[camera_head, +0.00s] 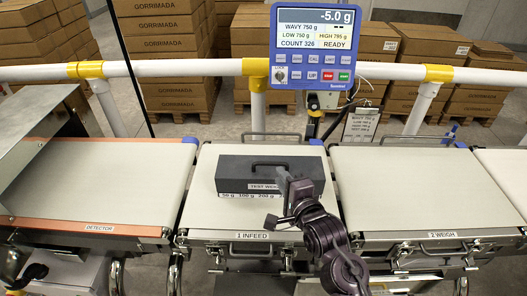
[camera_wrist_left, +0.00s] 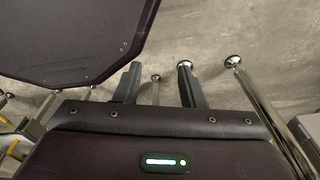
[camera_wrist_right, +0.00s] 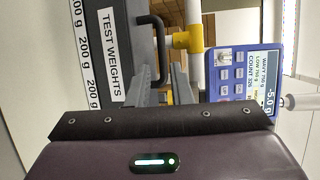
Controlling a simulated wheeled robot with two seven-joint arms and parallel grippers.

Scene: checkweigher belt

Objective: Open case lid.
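The case is a dark grey box (camera_head: 235,172) with a black handle (camera_head: 283,163) on top and a "TEST WEIGHTS" label. It lies shut on the 1 INFEED belt. My right gripper (camera_head: 284,182) is at the case's front right part, over the label in the head view. In the right wrist view the case (camera_wrist_right: 118,12) and handle (camera_wrist_right: 152,20) lie just beyond the fingers (camera_wrist_right: 163,85), which stand apart with nothing clearly held between them. Contact with the case cannot be told. My left gripper (camera_wrist_left: 160,85) is open and empty above the floor, outside the head view.
The infeed belt (camera_head: 205,210) has free room around the case. The detector belt (camera_head: 110,185) at left and the weigh belt (camera_head: 420,190) at right are empty. A blue display (camera_head: 315,50) and a white rail (camera_head: 180,67) stand behind the case.

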